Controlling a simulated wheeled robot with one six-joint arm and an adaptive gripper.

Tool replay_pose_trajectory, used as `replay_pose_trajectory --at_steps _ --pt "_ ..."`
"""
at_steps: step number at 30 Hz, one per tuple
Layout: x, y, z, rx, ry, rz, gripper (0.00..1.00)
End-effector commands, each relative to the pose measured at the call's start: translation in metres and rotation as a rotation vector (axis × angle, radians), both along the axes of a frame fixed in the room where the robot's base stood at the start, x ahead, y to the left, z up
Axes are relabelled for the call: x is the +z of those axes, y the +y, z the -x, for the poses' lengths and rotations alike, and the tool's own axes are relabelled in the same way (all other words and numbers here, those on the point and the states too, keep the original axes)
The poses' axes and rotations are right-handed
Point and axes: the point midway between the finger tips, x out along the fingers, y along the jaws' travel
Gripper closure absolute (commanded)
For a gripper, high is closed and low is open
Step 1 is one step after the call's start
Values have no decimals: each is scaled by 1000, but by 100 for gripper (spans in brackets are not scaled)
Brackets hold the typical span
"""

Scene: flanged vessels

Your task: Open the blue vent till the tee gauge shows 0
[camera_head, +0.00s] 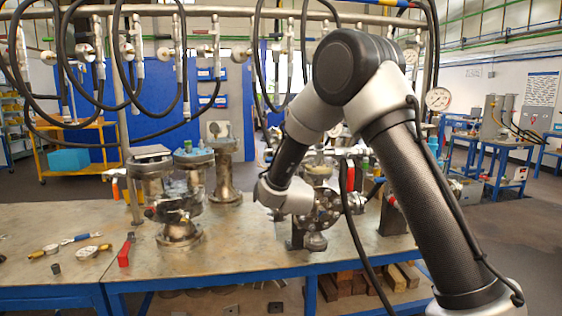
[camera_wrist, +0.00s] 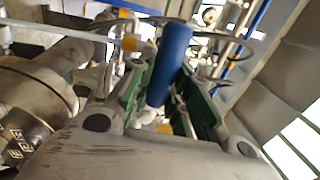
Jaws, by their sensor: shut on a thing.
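The blue vent handle (camera_wrist: 169,62) stands tilted between the green-padded fingers of my gripper (camera_wrist: 166,88) in the wrist view. The gripper is shut on it. In the head view my arm hides the gripper and the blue handle. A round white-faced gauge (camera_head: 438,99) shows right of my arm, and part of another dial (camera_head: 335,130) shows behind it. I cannot tell which is the tee gauge, and neither needle can be read.
Flanged vessels (camera_head: 180,233) stand on the metal bench (camera_head: 240,235) at left. Black hoses (camera_head: 137,105) hang from the overhead pipe. A large flanged pipe (camera_wrist: 35,95) is close at left in the wrist view.

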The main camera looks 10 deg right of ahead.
Motion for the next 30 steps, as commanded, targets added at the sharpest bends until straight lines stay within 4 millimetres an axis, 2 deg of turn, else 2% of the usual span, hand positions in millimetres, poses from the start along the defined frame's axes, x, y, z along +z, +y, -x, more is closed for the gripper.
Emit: replay_pose_trajectory --at_steps 1,4,13,17,30 --pt "0 -1 0 -2 -1 -2 77" --pt "0 -1 0 -2 -1 -2 59" --pt "0 0 0 -1 -1 0 58" --pt "-2 0 9 0 1 0 58" --pt "-20 1 97 1 1 1 58"
